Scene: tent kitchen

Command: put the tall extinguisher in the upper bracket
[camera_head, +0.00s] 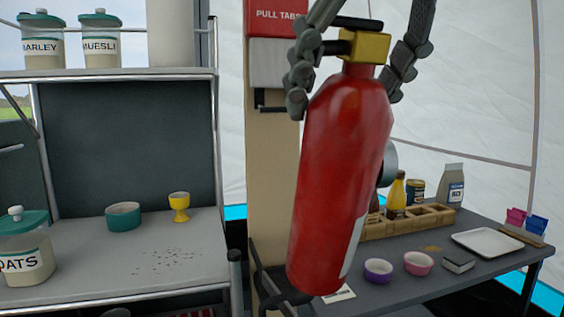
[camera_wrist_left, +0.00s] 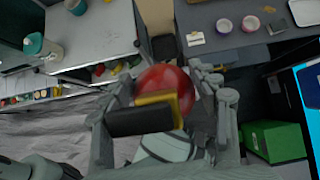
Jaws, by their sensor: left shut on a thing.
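The tall red extinguisher (camera_head: 340,180) hangs in front of the beige post (camera_head: 266,190), tilted with its base toward the lower left. Its valve is yellow and its lever black. My left gripper (camera_head: 348,88) is shut around its top, one finger on each side. In the left wrist view the extinguisher (camera_wrist_left: 172,78) shows from above between the fingers of the left gripper (camera_wrist_left: 168,92). The black upper bracket (camera_head: 264,103) shows partly on the post, left of the extinguisher's shoulder; the rest is hidden. A black lower bracket (camera_head: 268,285) is beside the extinguisher's base. My right gripper is not in view.
A red "PULL TABS" sign (camera_head: 276,18) tops the post. Left is a grey shelf (camera_head: 90,285) with an oats jar (camera_head: 26,250), teal bowl (camera_head: 123,216) and yellow egg cup (camera_head: 179,206). Right is a dark table (camera_head: 410,290) with bowls, a crate and a white tray (camera_head: 487,243).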

